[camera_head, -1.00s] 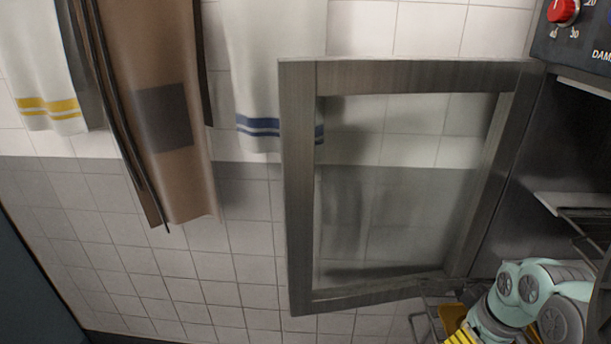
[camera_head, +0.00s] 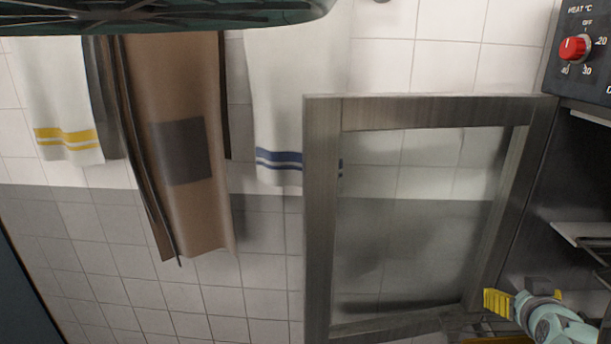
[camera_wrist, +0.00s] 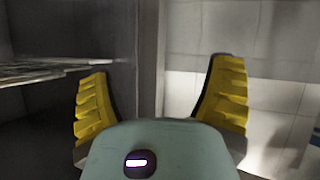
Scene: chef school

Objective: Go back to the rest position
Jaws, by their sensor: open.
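My gripper (camera_head: 524,300) is at the lower right of the head view, in front of the open oven's lower part, near the bottom of its door. Its yellow fingers stand apart with nothing between them. In the wrist view my gripper (camera_wrist: 160,105) is open and empty, with the oven interior to the left and the tiled wall behind glass to the right. Most of my arm is out of the head view.
The oven's glass door (camera_head: 322,220) stands open with a metal frame. Wire racks (camera_head: 585,240) show inside the oven at right. An apron (camera_head: 190,190) and towels (camera_head: 65,110) hang on the tiled wall. A dark green object (camera_head: 160,14) crosses the top edge.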

